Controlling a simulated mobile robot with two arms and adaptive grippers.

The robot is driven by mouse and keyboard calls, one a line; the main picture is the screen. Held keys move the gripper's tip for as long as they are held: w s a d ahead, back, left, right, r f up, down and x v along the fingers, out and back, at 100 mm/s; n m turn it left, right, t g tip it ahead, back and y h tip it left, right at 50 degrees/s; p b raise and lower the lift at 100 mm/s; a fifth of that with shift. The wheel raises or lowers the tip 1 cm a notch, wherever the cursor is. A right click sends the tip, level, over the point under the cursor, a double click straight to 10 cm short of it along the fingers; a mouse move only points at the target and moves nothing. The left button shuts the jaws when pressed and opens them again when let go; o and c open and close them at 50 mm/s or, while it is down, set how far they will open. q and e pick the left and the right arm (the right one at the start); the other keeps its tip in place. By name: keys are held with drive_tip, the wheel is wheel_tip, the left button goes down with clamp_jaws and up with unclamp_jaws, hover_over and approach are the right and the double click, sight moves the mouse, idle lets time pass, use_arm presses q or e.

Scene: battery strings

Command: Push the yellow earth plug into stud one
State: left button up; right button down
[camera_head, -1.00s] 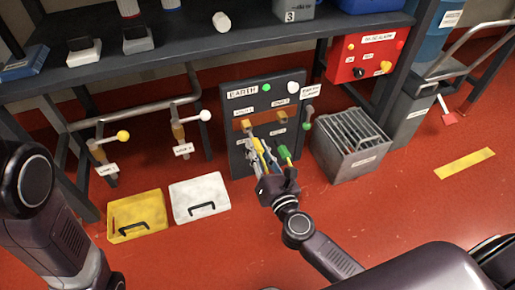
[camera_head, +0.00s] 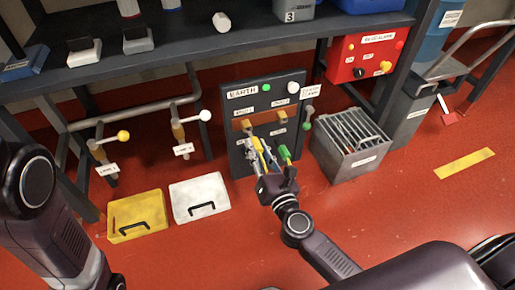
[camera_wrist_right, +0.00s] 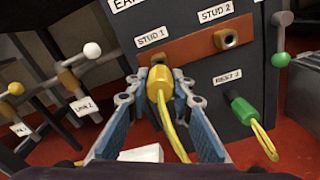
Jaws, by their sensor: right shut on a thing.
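The yellow earth plug (camera_wrist_right: 160,80) is between the blue fingers of my right gripper (camera_wrist_right: 172,92), which is shut on it. Its yellow cable hangs down between the fingers. The plug's far end is in front of the copper bar (camera_wrist_right: 188,45), just below the STUD 1 label (camera_wrist_right: 150,39). The plug hides stud one, so I cannot tell whether it touches or how deep it sits. In the head view, my right gripper (camera_head: 264,164) reaches the dark earth panel (camera_head: 235,103) with the yellow plug (camera_head: 257,144). My left gripper is not in view.
Stud two (camera_wrist_right: 227,39) shows an empty hole to the right. A green plug (camera_wrist_right: 243,110) with a yellow-green cable sits below, by the REST 2 label. A metal bin (camera_head: 345,155) stands right of the panel. White (camera_head: 190,187) and yellow (camera_head: 128,207) cases lie on the floor at left.

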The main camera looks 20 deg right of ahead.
sight(252, 136)
drive_tip(key=shift+w, duration=2.25)
drive_tip(key=c, duration=1.6)
unclamp_jaws()
drive_tip(key=shift+s, duration=0.15)
drive_tip(key=s, duration=1.1)
drive_tip(key=shift+s+d, duration=0.15)
drive_tip(key=shift+s, duration=0.25)
